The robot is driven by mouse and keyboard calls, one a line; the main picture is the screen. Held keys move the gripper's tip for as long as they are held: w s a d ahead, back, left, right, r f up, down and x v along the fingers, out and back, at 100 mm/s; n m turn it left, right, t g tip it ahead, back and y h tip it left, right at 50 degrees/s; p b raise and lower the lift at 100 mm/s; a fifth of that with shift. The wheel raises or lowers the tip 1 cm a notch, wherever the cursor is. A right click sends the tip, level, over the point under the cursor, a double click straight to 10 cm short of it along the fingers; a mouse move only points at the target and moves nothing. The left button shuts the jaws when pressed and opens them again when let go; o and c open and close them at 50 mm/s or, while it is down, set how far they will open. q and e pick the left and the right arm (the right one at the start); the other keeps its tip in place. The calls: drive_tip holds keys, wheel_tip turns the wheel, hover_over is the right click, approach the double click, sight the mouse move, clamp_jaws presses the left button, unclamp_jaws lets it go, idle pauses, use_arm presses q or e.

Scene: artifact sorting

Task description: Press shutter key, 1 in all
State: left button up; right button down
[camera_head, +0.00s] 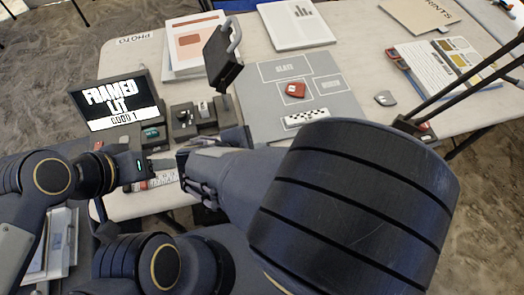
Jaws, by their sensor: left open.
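A dark screen (112,103) at the left of the table reads "FRAMED LIT" with a smaller line below. Beside its lower right are small dark units, one with a teal-topped part (151,133); which part is the shutter key I cannot tell for sure. My left gripper (165,165) comes in from the left, open, just in front of these units. Contact with any key does not show. My large right arm fills the centre and lower right, and its jaws are not clear to see.
A grey mat (345,106) with outlined areas holds a red piece (296,90) and a black-and-white dotted strip (306,118). A black device (222,55) with a light loop stands behind the units. Papers lie at the back. A grey piece (385,98) lies right of the mat.

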drive_tip(key=shift+r+p, duration=2.2)
drive_tip(key=shift+r, duration=0.35)
drive_tip(key=shift+d, duration=0.1)
drive_tip(key=s+d+r+m+y+p, duration=0.1)
drive_tip(key=s+d+r+m+y, duration=0.2)
drive_tip(key=d+m, duration=0.4)
drive_tip(key=s+d+r+m+g+y+p, duration=0.1)
drive_tip(key=s+d+r+m+y, duration=0.2)
drive_tip(key=d+r+m, duration=0.2)
drive_tip(key=s+d+r+m+y+p, duration=0.2)
drive_tip(key=d+r+m+y, duration=0.1)
drive_tip(key=d+m, duration=0.5)
drive_tip(key=shift+s+d+r+m+y, duration=0.4)
drive_tip(key=shift+d+r, duration=0.1)
drive_tip(key=shift+r, duration=0.1)
drive_tip(key=c, duration=2.1)
unclamp_jaws()
drive_tip(key=shift+c, duration=0.2)
